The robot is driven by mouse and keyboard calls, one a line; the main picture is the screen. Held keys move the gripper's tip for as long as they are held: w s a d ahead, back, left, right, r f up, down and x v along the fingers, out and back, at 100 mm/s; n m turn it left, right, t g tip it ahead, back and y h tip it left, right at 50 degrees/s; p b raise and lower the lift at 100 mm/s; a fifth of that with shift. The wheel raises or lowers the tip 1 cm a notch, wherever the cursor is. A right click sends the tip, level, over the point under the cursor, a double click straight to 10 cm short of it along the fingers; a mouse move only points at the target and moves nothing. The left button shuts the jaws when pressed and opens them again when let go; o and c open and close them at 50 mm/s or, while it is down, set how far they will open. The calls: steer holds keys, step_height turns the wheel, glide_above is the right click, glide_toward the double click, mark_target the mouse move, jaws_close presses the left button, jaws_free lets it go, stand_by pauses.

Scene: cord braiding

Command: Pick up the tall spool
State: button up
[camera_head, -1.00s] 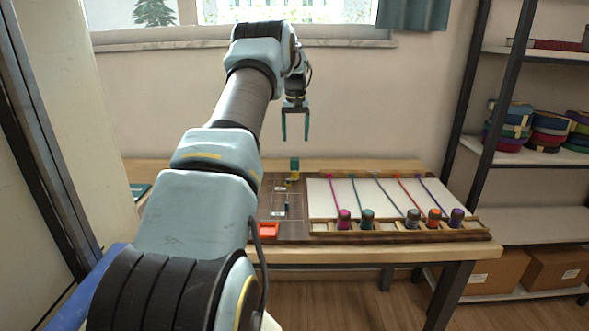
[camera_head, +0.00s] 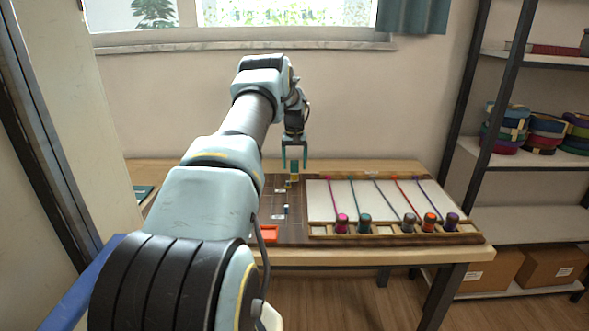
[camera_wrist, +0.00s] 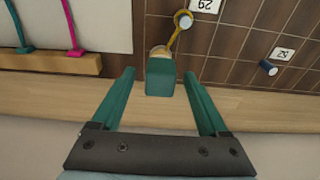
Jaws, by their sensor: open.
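The tall spool (camera_head: 294,169) stands upright at the back of the brown tiled mat, with a teal upper part and yellow lower down. In the wrist view its teal end (camera_wrist: 160,78) shows between my two fingertips. My gripper (camera_head: 294,158) is open and points down over the spool, with one teal finger on each side. The wrist view shows gaps between the spool and both fingers (camera_wrist: 159,76). I cannot tell exactly how far the fingertips reach down beside it. A yellow piece with a ring (camera_wrist: 176,33) shows beside the spool's base.
A small dark blue piece (camera_head: 285,209) stands on the mat, by a number card (camera_wrist: 284,53). An orange tray (camera_head: 268,234) sits at the mat's front. To the right, a white board (camera_head: 338,206) carries several coloured cords ending in spools along a wooden rack (camera_head: 385,229).

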jaws_close()
stand_by(0.6)
